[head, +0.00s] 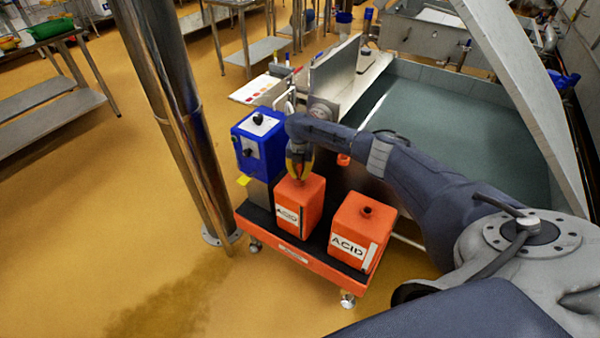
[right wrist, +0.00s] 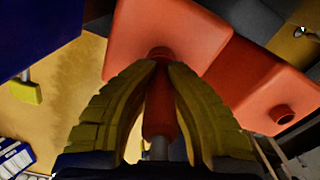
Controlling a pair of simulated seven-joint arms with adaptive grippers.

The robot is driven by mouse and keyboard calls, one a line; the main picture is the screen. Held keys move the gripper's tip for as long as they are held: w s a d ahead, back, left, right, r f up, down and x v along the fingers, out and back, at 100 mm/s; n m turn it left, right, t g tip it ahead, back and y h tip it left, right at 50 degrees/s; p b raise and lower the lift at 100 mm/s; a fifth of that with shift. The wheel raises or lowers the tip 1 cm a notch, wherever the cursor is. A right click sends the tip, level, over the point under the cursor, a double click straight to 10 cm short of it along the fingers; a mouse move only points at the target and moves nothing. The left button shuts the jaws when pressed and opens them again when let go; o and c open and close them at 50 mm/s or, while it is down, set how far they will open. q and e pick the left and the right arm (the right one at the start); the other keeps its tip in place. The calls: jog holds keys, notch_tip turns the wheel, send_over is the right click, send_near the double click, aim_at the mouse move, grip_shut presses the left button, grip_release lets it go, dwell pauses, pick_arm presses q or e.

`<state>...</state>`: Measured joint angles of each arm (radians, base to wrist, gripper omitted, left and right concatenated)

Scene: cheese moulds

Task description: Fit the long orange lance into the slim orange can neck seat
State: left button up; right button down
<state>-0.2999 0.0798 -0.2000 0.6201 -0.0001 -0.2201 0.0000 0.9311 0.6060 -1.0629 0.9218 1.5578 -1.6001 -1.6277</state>
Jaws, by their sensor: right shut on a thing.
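Two orange cans labelled ACID stand on a low trolley in the head view. The left, narrower can (head: 300,207) is under my right gripper (head: 298,173); the right can (head: 362,232) has an open-looking neck (head: 366,210). In the right wrist view, my right gripper (right wrist: 165,68) has its yellow fingers closed around the orange lance (right wrist: 158,115), with a grey rod (right wrist: 159,148) towards the palm. The lance lines up with the neck (right wrist: 160,52) of the can beneath. The fingers hide whether its end is inside the neck. My left gripper is not in view.
A blue box (head: 258,145) stands behind the left can. The orange trolley (head: 318,266) has a dark top. A steel column (head: 185,120) rises to its left. A large basin (head: 455,115) lies behind my right arm. The floor at left is clear.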

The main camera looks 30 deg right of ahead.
jog(key=shift+f, duration=0.5)
jog(key=c, duration=1.5)
grip_release()
jog(key=shift+o, duration=0.2)
notch_tip(320, 180, up, 12)
jog(key=shift+f, duration=0.1)
